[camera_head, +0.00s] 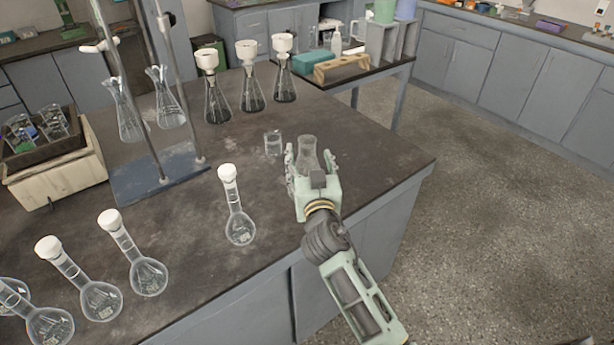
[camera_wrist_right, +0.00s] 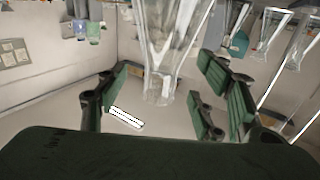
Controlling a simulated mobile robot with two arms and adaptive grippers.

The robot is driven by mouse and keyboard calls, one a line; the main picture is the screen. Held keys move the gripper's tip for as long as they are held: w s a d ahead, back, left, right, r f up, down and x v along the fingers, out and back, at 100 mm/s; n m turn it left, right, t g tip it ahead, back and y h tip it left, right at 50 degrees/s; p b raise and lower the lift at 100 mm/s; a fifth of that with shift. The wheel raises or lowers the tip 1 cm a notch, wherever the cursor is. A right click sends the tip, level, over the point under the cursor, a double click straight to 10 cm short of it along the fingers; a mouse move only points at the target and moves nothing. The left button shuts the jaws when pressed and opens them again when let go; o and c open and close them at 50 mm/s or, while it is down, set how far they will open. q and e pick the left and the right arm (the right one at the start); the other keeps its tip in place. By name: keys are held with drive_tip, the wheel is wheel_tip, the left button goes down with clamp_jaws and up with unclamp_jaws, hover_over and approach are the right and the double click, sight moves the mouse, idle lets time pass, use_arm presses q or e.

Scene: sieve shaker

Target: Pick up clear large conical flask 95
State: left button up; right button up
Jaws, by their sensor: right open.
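The clear conical flask (camera_head: 307,152) stands upright on the dark bench top near its right corner. My right gripper (camera_head: 310,168) is open, with its fingers on either side of the flask in the head view. The gripper's palm and fingers hide the flask's lower part. In the right wrist view, which is upside down, the flask (camera_wrist_right: 168,45) shows between the two spread green fingers (camera_wrist_right: 160,95), apart from both. Whether the fingers are level with it in depth is hard to tell. My left gripper is not in view.
A small clear beaker (camera_head: 273,143) stands just left of the flask. A white-capped volumetric flask (camera_head: 240,225) stands nearer the front, with several more at left. Several filter flasks with white funnels (camera_head: 252,90) stand behind.

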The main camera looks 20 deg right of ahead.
drive_tip(key=w, duration=0.2)
drive_tip(key=shift+w+d, duration=0.25)
drive_tip(key=shift+w, duration=0.3)
drive_tip(key=c, duration=0.7)
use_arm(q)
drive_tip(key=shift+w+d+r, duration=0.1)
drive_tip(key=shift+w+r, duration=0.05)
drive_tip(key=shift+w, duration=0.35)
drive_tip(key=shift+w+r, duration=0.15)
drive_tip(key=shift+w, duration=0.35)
use_arm(e)
clamp_jaws()
